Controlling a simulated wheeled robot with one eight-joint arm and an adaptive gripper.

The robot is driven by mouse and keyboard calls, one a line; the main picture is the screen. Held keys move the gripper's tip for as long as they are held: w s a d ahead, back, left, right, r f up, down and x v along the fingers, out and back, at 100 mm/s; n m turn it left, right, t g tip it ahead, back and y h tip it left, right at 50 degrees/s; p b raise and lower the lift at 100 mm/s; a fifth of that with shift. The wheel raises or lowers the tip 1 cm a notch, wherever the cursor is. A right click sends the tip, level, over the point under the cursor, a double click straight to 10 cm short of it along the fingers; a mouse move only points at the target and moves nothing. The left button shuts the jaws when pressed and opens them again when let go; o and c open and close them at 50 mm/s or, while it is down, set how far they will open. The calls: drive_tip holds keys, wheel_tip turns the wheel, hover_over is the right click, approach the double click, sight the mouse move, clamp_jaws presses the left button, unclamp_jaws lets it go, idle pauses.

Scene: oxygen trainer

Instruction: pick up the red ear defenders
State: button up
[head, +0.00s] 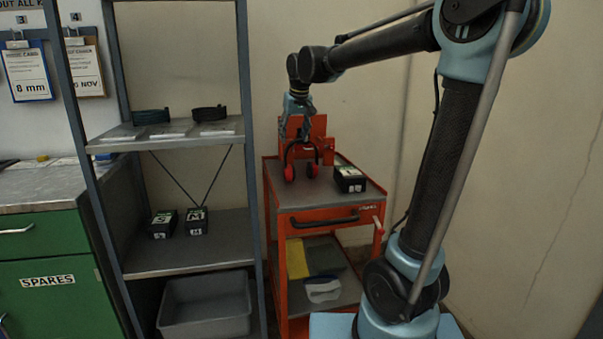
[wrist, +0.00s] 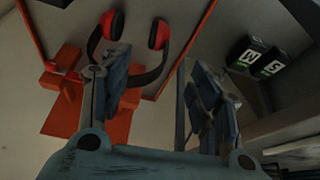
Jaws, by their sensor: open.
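The red ear defenders (head: 311,170), with red cups and a dark band, are on top of the orange trolley (head: 276,204), in front of an orange-red stand (head: 318,130). In the wrist view the ear defenders (wrist: 158,34) show at upper centre, both cups beyond the left finger, which partly hides the band. My gripper (head: 296,112) is above the trolley, close over the ear defenders. In the wrist view my gripper (wrist: 158,78) is open, its fingers apart. I cannot tell whether a finger touches the band.
A black labelled box (head: 350,179) stands on the trolley right of the ear defenders. A metal shelf unit (head: 140,262) stands close on the left, with black boxes (head: 163,224) and a grey bin (head: 206,305). Wall is close behind the trolley.

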sight(289, 165)
drive_tip(key=x, duration=1.1)
drive_tip(key=shift+w+f, duration=0.25)
drive_tip(key=shift+f, duration=0.05)
drive_tip(key=shift+x, duration=2.6)
drive_tip(key=shift+w+a+r, duration=0.1)
drive_tip(key=shift+w+a, duration=0.05)
drive_tip(key=shift+w, duration=0.05)
drive_tip(key=shift+c, duration=0.3)
drive_tip(key=c, duration=1.3)
